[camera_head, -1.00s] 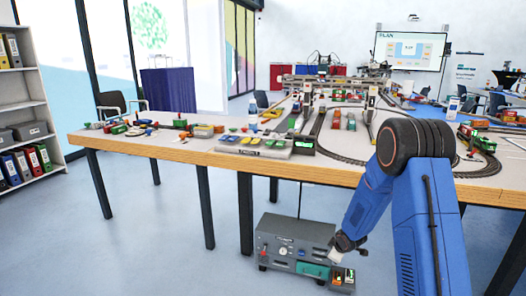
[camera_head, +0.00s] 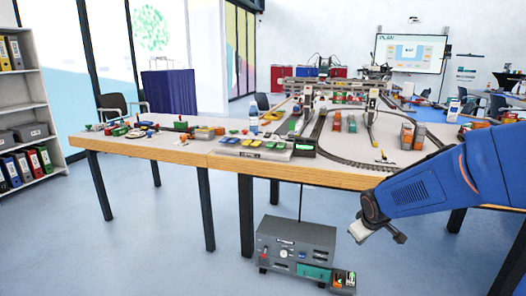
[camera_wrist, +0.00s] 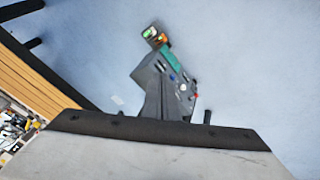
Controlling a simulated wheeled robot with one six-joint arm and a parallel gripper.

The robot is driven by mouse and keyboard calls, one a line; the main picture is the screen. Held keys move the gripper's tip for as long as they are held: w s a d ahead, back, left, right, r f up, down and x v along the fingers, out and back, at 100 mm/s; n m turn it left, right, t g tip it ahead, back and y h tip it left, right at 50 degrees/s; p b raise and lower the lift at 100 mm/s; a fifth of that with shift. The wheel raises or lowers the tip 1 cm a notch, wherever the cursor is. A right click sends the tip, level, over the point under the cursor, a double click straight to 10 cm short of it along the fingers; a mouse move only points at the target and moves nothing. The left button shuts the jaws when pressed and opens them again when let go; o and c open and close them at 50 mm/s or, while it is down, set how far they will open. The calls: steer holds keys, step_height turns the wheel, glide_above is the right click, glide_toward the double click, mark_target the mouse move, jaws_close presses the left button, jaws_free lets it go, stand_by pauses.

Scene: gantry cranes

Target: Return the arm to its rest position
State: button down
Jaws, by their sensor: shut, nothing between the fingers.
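My blue arm (camera_head: 430,190) reaches in from the right edge of the head view, in front of the table's front edge. My gripper (camera_head: 362,233) is at its left end, shut and empty, in the air in front of the table. In the wrist view, a pale grey part of my own wrist fills the bottom, and the fingers are hard to make out. The gripper touches nothing that I can see.
The wooden-edged table (camera_head: 225,163) holds model train tracks, small cranes and coloured blocks. A grey control box (camera_head: 296,246) stands on the floor below it and also shows in the wrist view (camera_wrist: 168,88). A shelf of binders (camera_head: 28,110) stands at the left.

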steer(key=s+a+r+m, duration=0.1)
steer(key=s+r, duration=0.2)
steer(key=s, duration=0.7)
steer(key=s+a+r+m+y, duration=0.1)
steer(key=s+r+m, duration=0.1)
steer(key=s, duration=0.8)
steer(key=s+a+r+m+g, duration=0.1)
steer(key=s+r+m, duration=0.1)
steer(key=s, duration=0.8)
steer(key=shift+s+a+r, duration=0.4)
steer(key=shift+r, duration=0.45)
